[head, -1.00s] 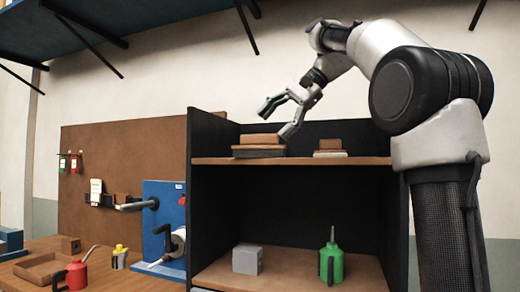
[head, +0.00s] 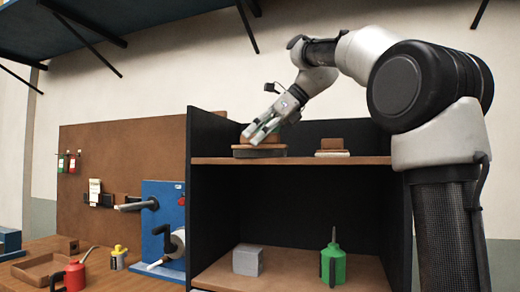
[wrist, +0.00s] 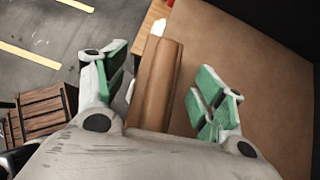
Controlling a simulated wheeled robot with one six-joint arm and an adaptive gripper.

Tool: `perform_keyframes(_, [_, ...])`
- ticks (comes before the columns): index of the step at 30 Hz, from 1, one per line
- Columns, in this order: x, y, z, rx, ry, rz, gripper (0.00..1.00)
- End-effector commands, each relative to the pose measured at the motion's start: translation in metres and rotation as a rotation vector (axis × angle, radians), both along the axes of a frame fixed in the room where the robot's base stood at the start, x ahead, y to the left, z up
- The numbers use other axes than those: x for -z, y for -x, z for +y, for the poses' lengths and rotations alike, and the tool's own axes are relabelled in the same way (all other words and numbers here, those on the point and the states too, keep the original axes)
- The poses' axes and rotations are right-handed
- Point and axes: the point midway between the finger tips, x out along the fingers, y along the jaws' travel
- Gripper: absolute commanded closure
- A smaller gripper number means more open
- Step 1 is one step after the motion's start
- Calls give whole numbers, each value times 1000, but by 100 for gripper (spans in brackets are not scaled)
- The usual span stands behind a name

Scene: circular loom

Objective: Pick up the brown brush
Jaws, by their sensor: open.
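A brown brush (head: 245,148), a block with a dark underside, lies at the left of the cabinet's upper shelf. My gripper (head: 256,133) is tilted down in front of it and hides much of its upper part. In the wrist view a brown block, which looks like this brush (wrist: 155,75), lies lengthwise between the spread green-padded fingers of my gripper (wrist: 164,88). The fingers are open with gaps on both sides; I cannot tell whether either touches it. The brush's near end is hidden by my gripper's body.
A smaller brown-topped, pale-bottomed block (head: 332,143) lies to the right on the same shelf (head: 300,160). The black cabinet side wall (head: 215,150) rises to the left. Below stand a grey block (head: 247,260) and a green oil can (head: 333,266).

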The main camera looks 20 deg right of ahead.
Motion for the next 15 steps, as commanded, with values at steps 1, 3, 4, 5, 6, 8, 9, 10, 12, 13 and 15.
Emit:
perform_keyframes(1, [6, -3, 7, -4, 0, 3, 30])
perform_keyframes(3, [13, -6, 13, -3, 1, 2, 30])
perform_keyframes(4, [15, -8, 15, -3, 1, 2, 30])
perform_keyframes(5, [17, -9, 16, -2, 1, 2, 30])
perform_keyframes(6, [19, -9, 18, -2, 1, 2, 30])
perform_keyframes(8, [20, -10, 19, -1, 1, 0, 30])
perform_keyframes(9, [20, -11, 19, -1, 1, 0, 30])
perform_keyframes(10, [20, -11, 19, -1, 1, 0, 30])
perform_keyframes(12, [20, -11, 19, -1, 1, 0, 30])
perform_keyframes(13, [20, -11, 19, -1, 1, 0, 30])
perform_keyframes(15, [20, -11, 19, -1, 1, 0, 39])
